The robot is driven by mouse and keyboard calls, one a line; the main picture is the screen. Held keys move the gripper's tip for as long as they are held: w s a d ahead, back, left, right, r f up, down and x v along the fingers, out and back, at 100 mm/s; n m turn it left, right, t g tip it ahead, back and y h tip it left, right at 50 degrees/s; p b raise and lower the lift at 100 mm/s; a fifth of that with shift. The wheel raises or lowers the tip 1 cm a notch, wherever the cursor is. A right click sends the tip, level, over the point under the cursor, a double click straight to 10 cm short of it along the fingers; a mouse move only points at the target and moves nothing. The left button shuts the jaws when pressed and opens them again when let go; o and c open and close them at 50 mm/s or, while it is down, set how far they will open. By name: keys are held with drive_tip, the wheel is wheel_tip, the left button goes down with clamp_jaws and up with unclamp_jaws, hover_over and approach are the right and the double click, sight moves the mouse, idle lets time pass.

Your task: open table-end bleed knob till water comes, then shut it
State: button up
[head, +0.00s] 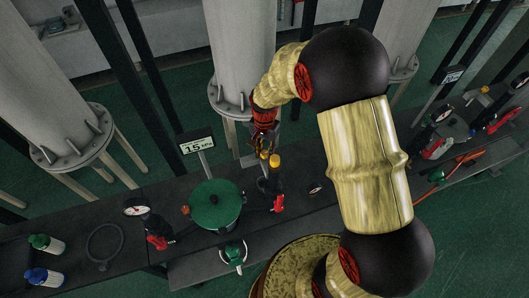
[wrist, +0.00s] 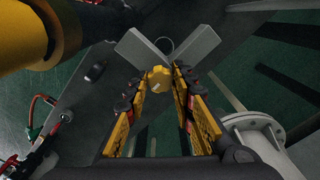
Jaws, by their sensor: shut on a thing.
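The bleed knob (wrist: 158,78) is a small yellow knob with a pale mark on its face. In the wrist view it sits between the fingertips of my gripper (wrist: 160,82), whose yellow-padded fingers close on it from both sides. In the head view my gripper (head: 264,141) points down at the far edge of the dark table (head: 105,207), in front of a grey column. Yellow parts show just below the fingers there, and I cannot tell clearly which is the knob. I see no water coming out.
A green-lidded pot (head: 216,203) stands left of my gripper, by a display reading 1.5 (head: 197,145). A pressure gauge (head: 136,208), a hose ring (head: 104,243) and two bottles (head: 47,243) are further left. Grey columns (head: 50,110) stand behind. Two pale grey blocks (wrist: 190,42) lie beyond the knob.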

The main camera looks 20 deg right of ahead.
drive_tip(key=n, duration=0.3)
drive_tip(key=shift+n, duration=0.3)
drive_tip(key=shift+n, duration=1.7)
drive_tip(key=n, duration=0.3)
